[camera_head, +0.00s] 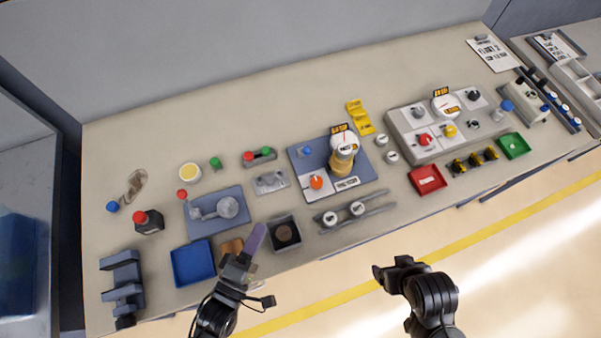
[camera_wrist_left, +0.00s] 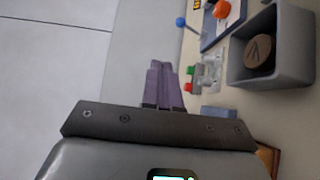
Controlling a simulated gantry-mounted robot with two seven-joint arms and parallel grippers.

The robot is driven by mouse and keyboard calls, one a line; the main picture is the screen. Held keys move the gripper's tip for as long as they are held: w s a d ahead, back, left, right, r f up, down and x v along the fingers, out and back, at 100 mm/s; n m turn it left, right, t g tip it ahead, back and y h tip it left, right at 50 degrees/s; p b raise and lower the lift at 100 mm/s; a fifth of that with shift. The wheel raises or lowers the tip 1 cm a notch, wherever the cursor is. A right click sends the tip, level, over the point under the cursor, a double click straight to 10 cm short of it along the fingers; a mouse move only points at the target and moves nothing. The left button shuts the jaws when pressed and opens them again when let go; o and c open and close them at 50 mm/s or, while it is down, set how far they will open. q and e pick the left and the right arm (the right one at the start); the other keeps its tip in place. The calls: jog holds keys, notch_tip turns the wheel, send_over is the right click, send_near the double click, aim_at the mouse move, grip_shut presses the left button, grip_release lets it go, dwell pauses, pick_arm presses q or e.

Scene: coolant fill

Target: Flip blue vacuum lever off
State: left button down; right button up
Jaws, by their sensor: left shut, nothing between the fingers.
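A blue-knobbed lever (camera_head: 308,151) stands on the blue panel (camera_head: 352,192) mid-bench, beside an orange-red knob (camera_head: 316,182) and a gauge with a yellow bottle-shaped part. In the left wrist view, a blue ball on a thin stem (camera_wrist_left: 181,22) shows ahead, with the orange-red knob (camera_wrist_left: 222,9) to its right. My left gripper (camera_head: 257,236), with purple fingers, is shut and empty over the bench's front edge, apart from the lever; its fingers also show in the wrist view (camera_wrist_left: 163,85). My right gripper (camera_head: 384,270) hangs in front of the bench, its jaws unclear.
A grey box with a brown round cap (camera_head: 284,232) stands close right of my left gripper. A blue tray (camera_head: 194,262) lies to its left. Red and green buttons (camera_head: 260,155) and a small grey fixture (camera_head: 270,182) stand behind. Other blue knobs sit far left (camera_head: 112,206) and right (camera_head: 507,105).

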pick_arm(q)
jog(key=f+b, duration=0.1)
jog(key=f, duration=0.1)
jog(key=s+f+b, duration=0.1)
jog(key=f, duration=0.1)
jog(key=shift+d+f, duration=0.1)
jog(key=shift+f, duration=0.25)
pick_arm(e)
notch_tip(320, 180, down, 4)
jog(key=shift+a+r, duration=0.15)
pick_arm(q)
send_near(304, 150)
jog(key=x, duration=0.4)
jog(key=f+x, duration=0.1)
jog(key=x, duration=0.1)
jog(key=shift+d+b, duration=0.3)
